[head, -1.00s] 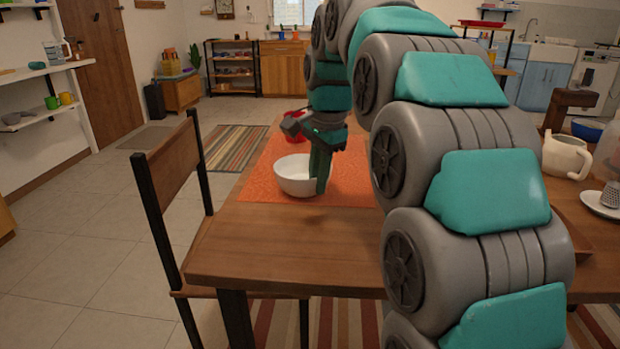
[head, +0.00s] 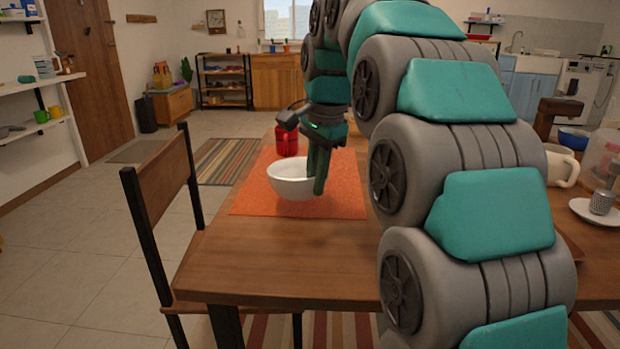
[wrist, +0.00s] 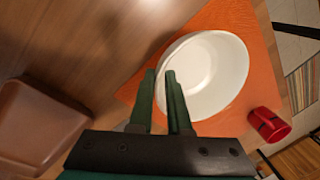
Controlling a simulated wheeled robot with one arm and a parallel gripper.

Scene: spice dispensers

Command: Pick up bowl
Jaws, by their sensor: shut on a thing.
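A white bowl (head: 290,181) is over the orange mat (head: 345,195) on the wooden table and looks raised a little above it. My gripper (head: 318,190) points down at the bowl's right side, shut on its rim. In the wrist view the two green fingers (wrist: 160,78) stand either side of the near rim of the bowl (wrist: 215,65). The bowl is roughly upright and its inside looks empty. Its right edge is partly hidden by the fingers in the head view.
A wooden chair (head: 160,190) is at the table's left side. A brown tray (wrist: 35,125) shows in the wrist view. A cream mug (head: 560,165) and a white saucer (head: 597,212) stand at the right.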

